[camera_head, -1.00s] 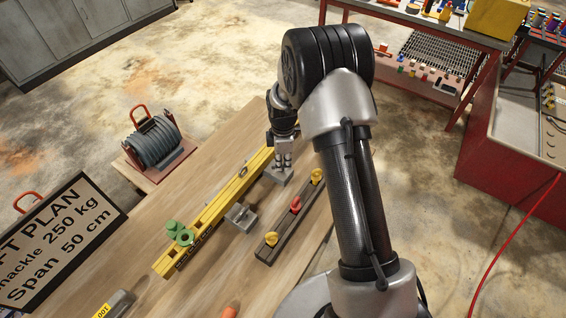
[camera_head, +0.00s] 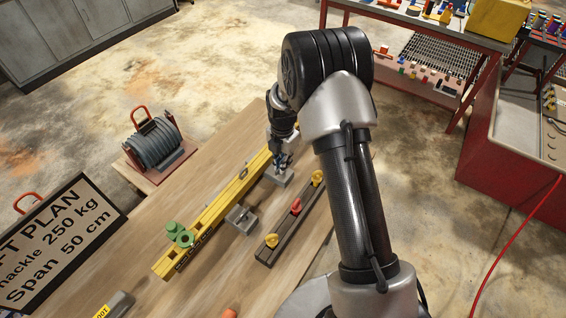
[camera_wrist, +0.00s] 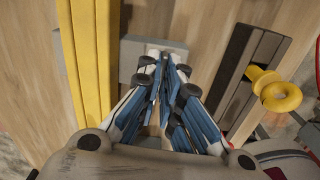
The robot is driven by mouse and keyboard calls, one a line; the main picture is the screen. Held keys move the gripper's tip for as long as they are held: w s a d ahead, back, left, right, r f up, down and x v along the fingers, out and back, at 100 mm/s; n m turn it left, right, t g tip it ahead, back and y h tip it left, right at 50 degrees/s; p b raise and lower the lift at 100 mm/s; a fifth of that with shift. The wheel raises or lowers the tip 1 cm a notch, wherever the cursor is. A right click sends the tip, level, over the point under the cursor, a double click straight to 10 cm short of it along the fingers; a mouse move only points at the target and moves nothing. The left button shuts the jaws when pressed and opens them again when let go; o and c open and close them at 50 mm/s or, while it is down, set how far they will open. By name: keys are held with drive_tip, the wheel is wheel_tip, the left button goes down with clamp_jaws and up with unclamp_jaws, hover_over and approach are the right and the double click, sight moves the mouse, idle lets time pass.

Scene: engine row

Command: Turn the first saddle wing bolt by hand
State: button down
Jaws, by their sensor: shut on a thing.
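A long yellow beam (camera_head: 205,212) lies on the wooden bench, with a grey saddle block (camera_head: 279,180) at its right side under my gripper (camera_head: 282,163). In the wrist view the block (camera_wrist: 130,48) shows beside the beam (camera_wrist: 92,60). My gripper (camera_wrist: 163,68) points down at this block, its fingers drawn together at the tips. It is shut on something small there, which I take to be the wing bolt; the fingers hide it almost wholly. A second grey saddle (camera_head: 242,219) sits nearer along the beam.
A dark bar (camera_head: 284,225) with yellow and red knobs lies close to the right of my gripper. A cable reel (camera_head: 153,143) and a lift plan sign (camera_head: 60,240) stand at left.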

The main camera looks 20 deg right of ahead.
drive_tip(key=shift+s+f+n, duration=0.25)
drive_tip(key=shift+s+n, duration=0.05)
drive_tip(key=shift+n, duration=0.2)
drive_tip(key=c, duration=1.8)
unclamp_jaws()
drive_tip(key=shift+w, duration=0.1)
drive_tip(key=shift+w+r, duration=0.1)
wheel_tip(320, 180, up, 12)
